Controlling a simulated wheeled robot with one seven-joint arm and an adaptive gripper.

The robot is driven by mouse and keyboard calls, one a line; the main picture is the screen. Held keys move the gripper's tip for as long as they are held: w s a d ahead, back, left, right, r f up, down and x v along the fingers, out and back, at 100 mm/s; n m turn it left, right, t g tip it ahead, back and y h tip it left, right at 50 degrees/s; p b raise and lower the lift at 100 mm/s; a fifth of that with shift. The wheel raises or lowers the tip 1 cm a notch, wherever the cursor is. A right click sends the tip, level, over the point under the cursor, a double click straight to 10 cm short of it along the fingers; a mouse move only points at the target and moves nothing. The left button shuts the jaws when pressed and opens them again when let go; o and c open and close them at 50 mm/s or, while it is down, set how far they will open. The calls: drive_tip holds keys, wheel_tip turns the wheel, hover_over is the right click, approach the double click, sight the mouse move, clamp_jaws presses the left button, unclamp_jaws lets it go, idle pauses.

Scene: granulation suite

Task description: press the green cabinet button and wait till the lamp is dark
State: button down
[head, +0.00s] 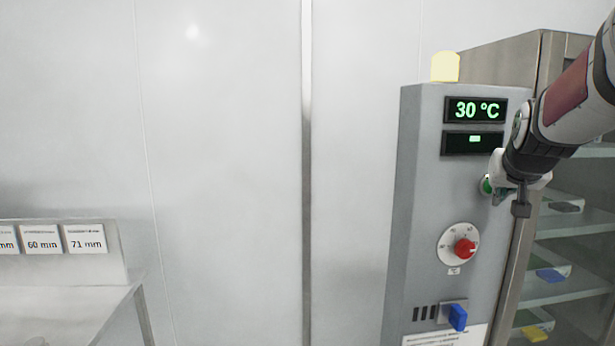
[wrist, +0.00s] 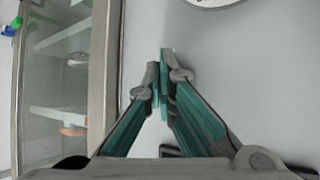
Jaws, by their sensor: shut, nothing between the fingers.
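The grey cabinet (head: 425,200) stands at the right of the head view. Its green button (head: 485,184) shows at the left of my gripper (head: 499,194), which partly covers it. My fingertips are at the button's right edge; I cannot tell whether they touch or press it. In the wrist view my gripper (wrist: 164,85) is shut and empty, its tips close to the grey panel; the button does not show there. The lamp (head: 445,67) on top of the cabinet is pale yellow and looks lit.
The upper display (head: 476,109) reads 30 °C; the lower display (head: 474,143) shows a short green bar. A red knob (head: 464,249) and a blue switch (head: 457,317) sit below the button. Glass-fronted shelves (head: 570,250) adjoin at right.

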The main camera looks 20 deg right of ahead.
idle(0.4)
drive_tip(key=shift+s+a+p, duration=0.25)
drive_tip(key=shift+s+p, duration=0.05)
drive_tip(key=shift+s, duration=0.55)
drive_tip(key=s, duration=0.2)
drive_tip(key=s+a+p, duration=0.1)
drive_tip(key=s, duration=0.2)
idle(0.5)
